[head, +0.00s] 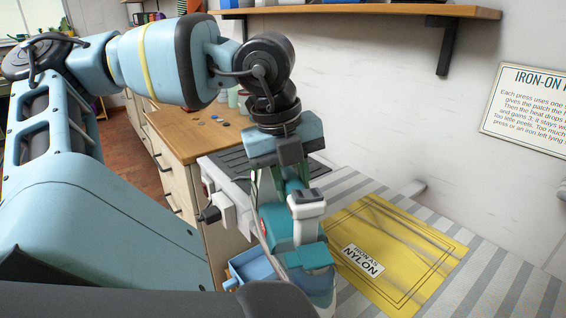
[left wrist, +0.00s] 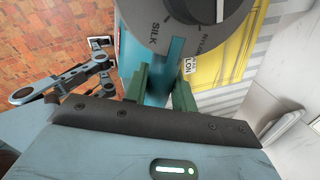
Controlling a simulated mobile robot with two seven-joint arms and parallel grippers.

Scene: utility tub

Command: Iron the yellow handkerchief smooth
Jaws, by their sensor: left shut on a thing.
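The yellow handkerchief (head: 405,238) lies on the grey-and-white striped ironing board (head: 500,255), right of centre in the head view. Pale crease-like streaks cross it, and its label reads "IRON AS NYLON". The teal iron (head: 275,222) is beside the handkerchief's left edge. My left gripper (head: 279,185) is shut on the iron from above; its green fingers also show in the left wrist view (left wrist: 160,88). There the iron's grey dial (left wrist: 185,20) shows "SILK" and "NYLON". I cannot tell whether the iron's underside touches the board. My right gripper is not in view.
A dark ridged rest plate (head: 240,163) is behind the iron at the board's left end. A light blue tray (head: 257,268) is below left. A wooden-topped cabinet (head: 190,140) stands behind, and a wall with a sign (head: 535,105) borders the right. Striped board right of the handkerchief is clear.

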